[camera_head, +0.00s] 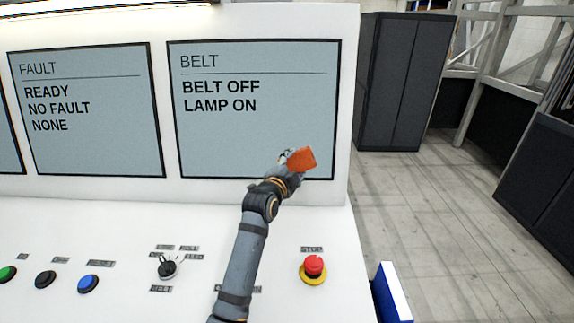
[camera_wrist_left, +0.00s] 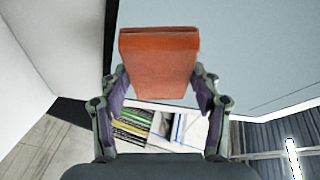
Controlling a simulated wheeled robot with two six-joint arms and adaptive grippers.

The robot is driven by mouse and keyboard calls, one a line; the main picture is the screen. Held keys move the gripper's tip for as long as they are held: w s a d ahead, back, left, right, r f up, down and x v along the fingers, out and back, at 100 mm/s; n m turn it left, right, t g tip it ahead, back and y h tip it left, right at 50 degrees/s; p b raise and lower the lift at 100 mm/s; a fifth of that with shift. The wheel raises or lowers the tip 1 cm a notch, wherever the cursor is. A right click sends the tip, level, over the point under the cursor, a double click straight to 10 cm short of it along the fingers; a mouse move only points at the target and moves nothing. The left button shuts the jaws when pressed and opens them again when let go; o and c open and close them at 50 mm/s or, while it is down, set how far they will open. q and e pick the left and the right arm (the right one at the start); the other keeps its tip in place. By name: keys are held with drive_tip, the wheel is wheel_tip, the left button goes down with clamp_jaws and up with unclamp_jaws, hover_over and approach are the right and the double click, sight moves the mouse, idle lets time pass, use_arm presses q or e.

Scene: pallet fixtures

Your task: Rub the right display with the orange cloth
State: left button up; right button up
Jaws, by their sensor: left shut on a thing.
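The right display (camera_head: 240,140) is a pale blue-grey screen in a black frame, reading BELT, BELT OFF and LAMP ON. My left gripper (camera_head: 293,161) is in front of its lower right part. It is shut on the orange cloth (camera_head: 302,158), a folded block-like pad. In the left wrist view the cloth (camera_wrist_left: 160,65) sits between the two fingers, with the grey-blue display surface (camera_wrist_left: 245,60) beyond it. I cannot tell whether the cloth touches the screen. My left forearm hides part of the console. My right gripper is not in view.
The FAULT display (camera_head: 95,145) is to the left. Below, the white console (camera_head: 130,220) carries a black selector knob (camera_head: 167,267), a red stop button (camera_head: 314,265) and coloured push buttons (camera_head: 88,284). A dark cabinet (camera_head: 400,80) stands on the floor at right.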

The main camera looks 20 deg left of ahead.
use_arm(q)
drive_tip(key=shift+w+d, duration=0.1)
drive_tip(key=shift+d, duration=0.5)
